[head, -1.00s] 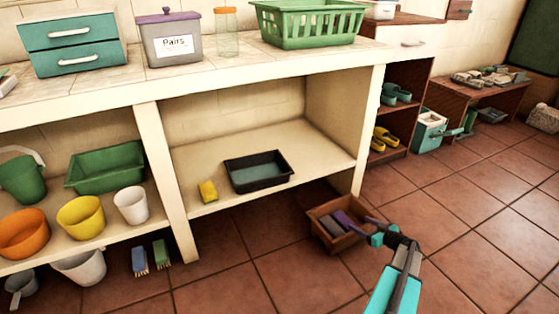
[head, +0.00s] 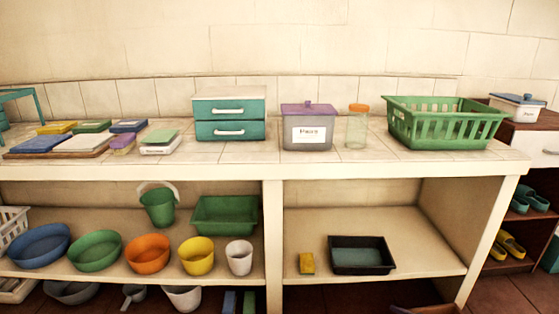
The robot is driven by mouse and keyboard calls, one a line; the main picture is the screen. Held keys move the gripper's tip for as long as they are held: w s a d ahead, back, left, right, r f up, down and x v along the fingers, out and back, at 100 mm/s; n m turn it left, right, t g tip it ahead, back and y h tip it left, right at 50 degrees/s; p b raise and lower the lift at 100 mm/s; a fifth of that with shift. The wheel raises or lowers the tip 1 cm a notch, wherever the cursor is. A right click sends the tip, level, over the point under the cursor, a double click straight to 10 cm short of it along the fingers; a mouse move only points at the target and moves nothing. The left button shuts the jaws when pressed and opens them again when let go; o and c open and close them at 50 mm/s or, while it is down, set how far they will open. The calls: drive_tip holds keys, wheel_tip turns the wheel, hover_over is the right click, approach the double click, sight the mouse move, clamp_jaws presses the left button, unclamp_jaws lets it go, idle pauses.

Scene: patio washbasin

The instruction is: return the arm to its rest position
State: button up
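My gripper and arm do not show in the head view at this moment. Whether the gripper is open, shut or holding something cannot be seen. The brown wooden box (head: 424,309) on the floor shows only as a sliver of its rim at the bottom edge, and its contents are out of view. The washbasin counter (head: 345,168) fills the middle of the view.
On the counter stand a teal drawer unit (head: 230,114), a labelled grey tub (head: 308,131), a jar (head: 357,131) and a green basket (head: 447,130). The shelf below holds several bowls, a yellow sponge (head: 306,263) and a black tray (head: 361,269). Slippers (head: 510,246) sit at right.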

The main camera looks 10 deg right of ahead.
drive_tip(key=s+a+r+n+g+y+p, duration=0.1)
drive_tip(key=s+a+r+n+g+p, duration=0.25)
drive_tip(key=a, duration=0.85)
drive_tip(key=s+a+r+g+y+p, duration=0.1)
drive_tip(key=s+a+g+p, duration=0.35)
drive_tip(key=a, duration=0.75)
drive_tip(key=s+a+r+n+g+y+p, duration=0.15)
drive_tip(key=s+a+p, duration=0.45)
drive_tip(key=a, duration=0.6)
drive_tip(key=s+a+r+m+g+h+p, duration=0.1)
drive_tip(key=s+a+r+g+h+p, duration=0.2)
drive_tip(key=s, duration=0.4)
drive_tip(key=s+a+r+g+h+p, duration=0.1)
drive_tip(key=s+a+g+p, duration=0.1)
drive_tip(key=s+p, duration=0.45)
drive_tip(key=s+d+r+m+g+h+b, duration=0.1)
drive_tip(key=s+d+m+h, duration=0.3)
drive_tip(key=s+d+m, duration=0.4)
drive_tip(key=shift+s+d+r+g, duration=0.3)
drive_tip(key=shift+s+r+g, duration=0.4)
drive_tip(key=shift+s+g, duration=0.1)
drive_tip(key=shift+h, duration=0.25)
